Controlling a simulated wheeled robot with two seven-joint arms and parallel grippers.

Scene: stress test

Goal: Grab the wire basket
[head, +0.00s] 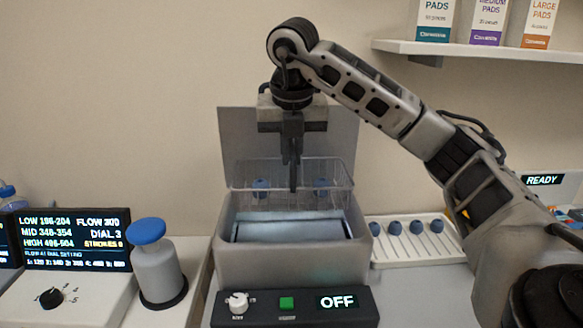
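The wire basket (243,172) is a clear, thin-walled mesh box in the middle of the head view. It sits level at the top of the open grey bath (290,262), in front of the raised lid. Two blue-topped pieces (260,187) show through its mesh. My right gripper (293,186) comes down from above, its dark fingers pointing straight down into the basket's middle. The fingers overlap in this view, so their gap and any hold on the basket are hidden. My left gripper is not in view.
A control panel (300,308) reading OFF is at the bath's front. A pump bottle (158,270) with a blue top and a display (80,240) stand left. A white rack (440,250) with several blue-topped pieces is right. A shelf (480,49) with boxes is upper right.

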